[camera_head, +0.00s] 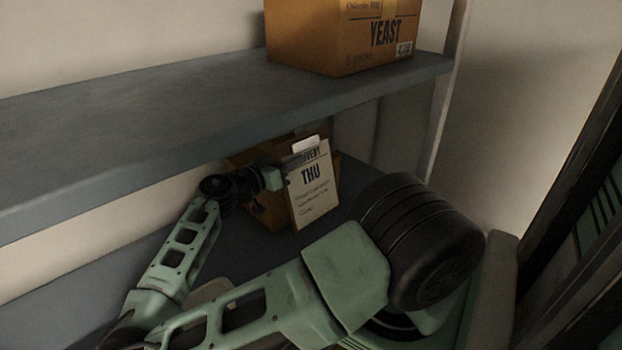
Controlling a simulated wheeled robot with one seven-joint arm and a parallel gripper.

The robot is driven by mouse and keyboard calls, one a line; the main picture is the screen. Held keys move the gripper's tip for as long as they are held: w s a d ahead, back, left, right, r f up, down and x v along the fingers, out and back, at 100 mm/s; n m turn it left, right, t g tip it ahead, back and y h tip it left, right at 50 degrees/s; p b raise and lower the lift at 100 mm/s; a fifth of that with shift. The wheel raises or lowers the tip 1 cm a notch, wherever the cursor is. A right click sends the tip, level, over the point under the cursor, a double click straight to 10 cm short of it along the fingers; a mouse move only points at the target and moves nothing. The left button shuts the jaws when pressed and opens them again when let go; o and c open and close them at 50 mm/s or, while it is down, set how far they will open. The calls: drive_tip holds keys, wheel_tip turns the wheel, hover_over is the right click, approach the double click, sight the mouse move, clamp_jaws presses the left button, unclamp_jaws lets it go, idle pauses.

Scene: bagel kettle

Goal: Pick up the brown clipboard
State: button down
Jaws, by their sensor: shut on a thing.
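The brown clipboard (312,208) stands near upright on the lower shelf level, with a pale sheet on its face that reads "THU". My gripper (284,174) is at its upper left edge, shut on it. The fingertips are small and dark here, and the clipboard's back is hidden. I cannot tell whether the clipboard's bottom edge touches the shelf.
A cardboard box (268,208) is right behind the clipboard on the lower shelf (60,290). The upper shelf (150,110) runs close above my gripper and bears a yeast box (345,40). A wall (530,110) is at the right.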

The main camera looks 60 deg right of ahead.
sight(293, 140)
drive_tip(key=shift+s+r+b, duration=0.15)
drive_tip(key=shift+b, duration=0.65)
drive_tip(key=shift+s+a+r+b, duration=0.1)
drive_tip(key=shift+r+b, duration=0.25)
wheel_tip(293, 140, up, 5)
drive_tip(key=b, duration=0.3)
drive_tip(key=shift+r, duration=0.1)
drive_tip(key=s+a+b, duration=0.2)
drive_tip(key=s+b, duration=0.7)
drive_tip(key=b, duration=0.1)
drive_tip(key=s+a+b, duration=0.2)
drive_tip(key=s+b, duration=0.8)
drive_tip(key=b, duration=0.1)
drive_tip(key=shift+a+r, duration=0.25)
drive_tip(key=shift+r, duration=0.15)
